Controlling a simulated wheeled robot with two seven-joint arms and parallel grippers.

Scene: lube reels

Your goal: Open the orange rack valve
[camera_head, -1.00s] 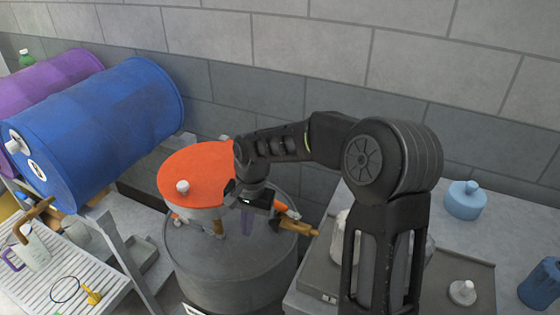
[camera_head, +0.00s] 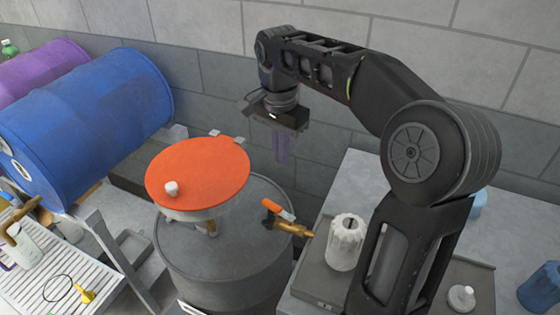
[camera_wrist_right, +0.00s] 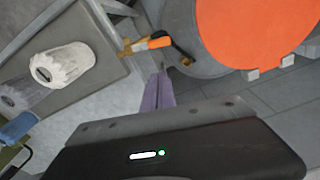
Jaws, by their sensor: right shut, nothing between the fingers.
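The orange rack valve (camera_head: 277,209) is a brass tap with an orange lever, beside the orange-lidded container on the grey drum (camera_head: 225,252). Its brass outlet (camera_head: 293,228) points right. In the right wrist view the orange lever (camera_wrist_right: 155,43) lies nearly in line with the brass body (camera_wrist_right: 131,48). My right gripper (camera_head: 280,162) hangs above and behind the valve, apart from it, with its purple fingers together and empty. The fingers also show in the right wrist view (camera_wrist_right: 159,90), near the lever. My left gripper is not in view.
An orange round lid (camera_head: 205,170) is left of the valve. A white ribbed container (camera_head: 345,243) stands on a grey tray (camera_head: 318,285) at right. Blue (camera_head: 95,130) and purple drums lie on the rack at left. The wall is behind.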

